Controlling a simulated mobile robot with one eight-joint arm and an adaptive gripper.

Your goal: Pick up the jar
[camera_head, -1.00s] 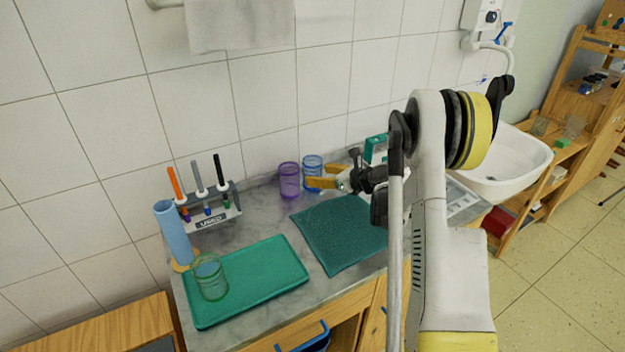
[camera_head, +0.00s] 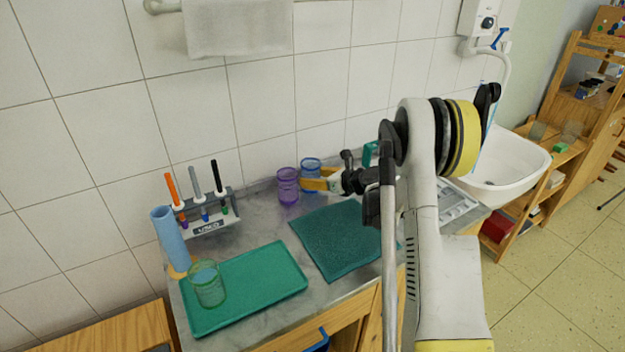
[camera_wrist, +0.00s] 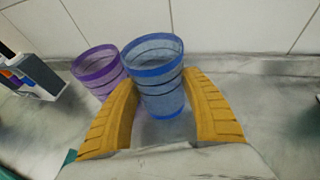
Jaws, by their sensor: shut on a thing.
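The blue jar (camera_wrist: 155,75) is a clear, open-topped cup with blue rims. In the wrist view it stands between the two yellow fingers of my gripper (camera_wrist: 158,100), which are shut on it. In the head view the blue jar (camera_head: 311,169) is at the back of the counter, and my gripper (camera_head: 318,184) reaches it from the right. A similar purple jar (camera_head: 288,186) stands just left of it; it also shows in the wrist view (camera_wrist: 98,70). A green jar (camera_head: 208,284) stands on the green tray (camera_head: 262,270). Whether the blue jar touches the counter is unclear.
A teal mat (camera_head: 340,240) lies in front of the jars. A marker rack (camera_head: 208,214) and a blue cylinder (camera_head: 172,240) stand at the left. The tiled wall is close behind the jars. A white sink (camera_head: 510,165) is at the right.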

